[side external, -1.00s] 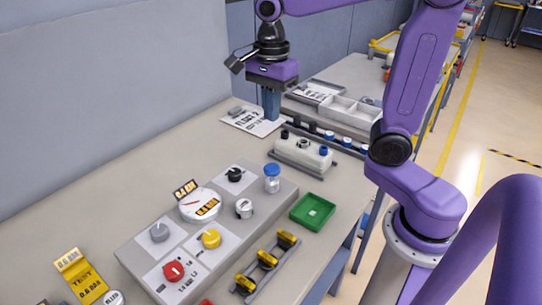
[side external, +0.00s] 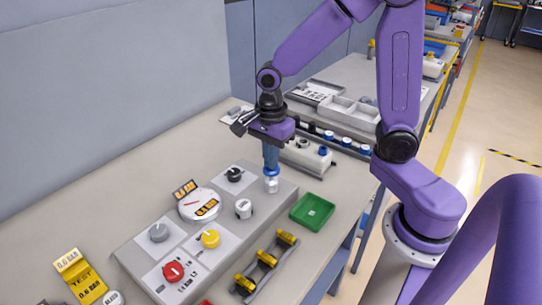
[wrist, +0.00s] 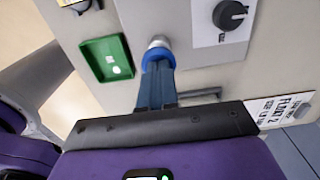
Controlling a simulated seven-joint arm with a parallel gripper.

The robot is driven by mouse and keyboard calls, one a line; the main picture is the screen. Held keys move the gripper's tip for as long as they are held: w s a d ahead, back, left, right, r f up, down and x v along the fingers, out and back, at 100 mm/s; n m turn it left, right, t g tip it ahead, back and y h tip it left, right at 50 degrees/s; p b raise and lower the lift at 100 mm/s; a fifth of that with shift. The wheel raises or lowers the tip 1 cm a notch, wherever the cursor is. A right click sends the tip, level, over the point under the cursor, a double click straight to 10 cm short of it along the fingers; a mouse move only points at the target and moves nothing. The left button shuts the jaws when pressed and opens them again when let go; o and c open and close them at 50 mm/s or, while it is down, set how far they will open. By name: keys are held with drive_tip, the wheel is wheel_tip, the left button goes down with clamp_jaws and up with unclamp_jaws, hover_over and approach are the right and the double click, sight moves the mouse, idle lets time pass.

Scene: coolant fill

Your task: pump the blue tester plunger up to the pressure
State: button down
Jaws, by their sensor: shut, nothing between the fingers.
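The blue tester plunger (side external: 271,172) stands on the far right part of the grey panel, above a pale cylinder. Its blue cap also shows in the wrist view (wrist: 158,56). My gripper (side external: 270,161) is shut and empty, pointing down with its blue fingertips at the top of the plunger. In the wrist view the fingertips (wrist: 157,72) meet or nearly meet the cap; I cannot tell whether they press on it. A round white gauge (side external: 190,203) with a red needle sits on the panel, marked 0.6 BAR; the exact reading is too small to tell.
A green tray (side external: 312,212) lies right of the plunger. A black knob (side external: 234,174) and a silver-white cap (side external: 244,208) are close by. A white tank (side external: 304,153) stands behind. Yellow (side external: 210,239) and red (side external: 173,271) knobs sit nearer.

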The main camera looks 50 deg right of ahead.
drive_tip(key=shift+f, duration=1.4)
drive_tip(key=shift+r, duration=0.1)
wheel_tip(320, 180, up, 14)
idle(1.8)
